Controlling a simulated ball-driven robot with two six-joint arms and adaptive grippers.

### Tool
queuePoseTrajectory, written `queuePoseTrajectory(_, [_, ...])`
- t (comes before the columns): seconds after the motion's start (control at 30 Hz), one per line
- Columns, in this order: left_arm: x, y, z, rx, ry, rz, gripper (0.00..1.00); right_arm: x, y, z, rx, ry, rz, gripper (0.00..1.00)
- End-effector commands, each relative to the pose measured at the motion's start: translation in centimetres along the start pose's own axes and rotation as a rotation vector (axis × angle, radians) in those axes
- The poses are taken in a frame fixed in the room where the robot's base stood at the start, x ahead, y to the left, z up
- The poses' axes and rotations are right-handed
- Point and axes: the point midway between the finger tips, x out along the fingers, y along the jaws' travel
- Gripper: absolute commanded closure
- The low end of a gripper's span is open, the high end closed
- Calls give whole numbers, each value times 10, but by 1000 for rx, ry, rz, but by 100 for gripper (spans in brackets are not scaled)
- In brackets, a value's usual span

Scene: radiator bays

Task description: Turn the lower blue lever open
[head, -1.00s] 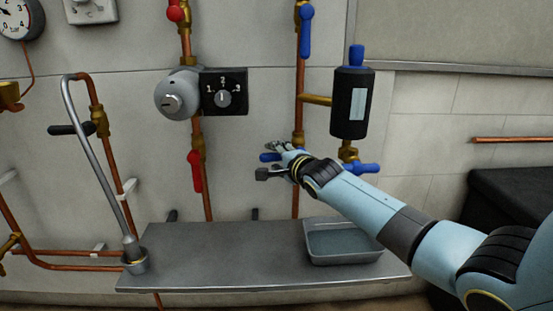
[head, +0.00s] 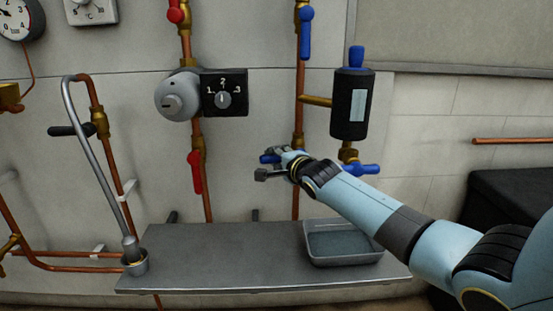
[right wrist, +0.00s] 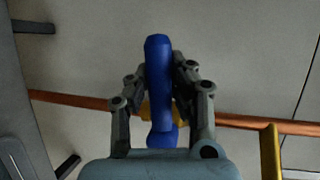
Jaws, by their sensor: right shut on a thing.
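The lower blue lever (head: 267,158) sits on a brass valve on the right copper pipe, and points left, about level, in the head view. My right gripper (head: 272,163) is at this lever and hides most of the valve. In the right wrist view the blue lever (right wrist: 159,80) stands between the two fingers of the right gripper (right wrist: 160,85), which are shut on it. An upper blue lever (head: 306,33) hangs down on the same pipe above. My left gripper is not in view.
A black cylinder (head: 352,105) with another blue handle (head: 364,169) below it stands right of the pipe. A red lever (head: 194,172) hangs to the left. A metal shelf (head: 220,258) with a grey tray (head: 343,258) lies below.

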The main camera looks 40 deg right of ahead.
Motion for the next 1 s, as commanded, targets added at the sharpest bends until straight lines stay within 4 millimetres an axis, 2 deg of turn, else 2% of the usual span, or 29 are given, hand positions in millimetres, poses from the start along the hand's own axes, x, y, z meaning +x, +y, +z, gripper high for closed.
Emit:
queuePoseTrajectory(0.27, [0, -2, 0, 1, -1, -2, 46, 0, 2, 0, -31, 7, 13, 100])
queuePoseTrajectory(0.47, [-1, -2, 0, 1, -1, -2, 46, 1, 8, -1, -120, 26, 51, 100])
queuePoseTrajectory(1.0, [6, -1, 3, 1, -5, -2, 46, 2, 37, -13, -561, 121, 240, 100])
